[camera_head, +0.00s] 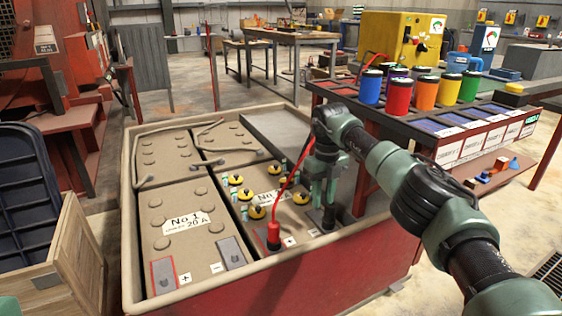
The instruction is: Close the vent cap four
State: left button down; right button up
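Several yellow vent caps with black tops sit on the No 2 battery (225,218): a left row with a far cap (235,180), a middle cap (245,194) and a near cap (257,212), and a right row with a far cap (273,169) and a near cap (301,198). I cannot tell which is cap four, or whether each is open or closed. My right gripper (320,202) points down just right of the near right cap, beside a dark terminal piece. Its fingers partly hide that area, and their gap is unclear.
A red clamp (273,236) with a red cable stands at the battery's near edge. The No 1 battery (180,212) lies left in the same tan-rimmed crate (131,262). A rack with coloured cups (399,95) stands right, behind my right arm. A wooden box (80,246) is at left.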

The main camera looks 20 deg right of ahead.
aim_at(283, 180)
jog(key=i, duration=0.95)
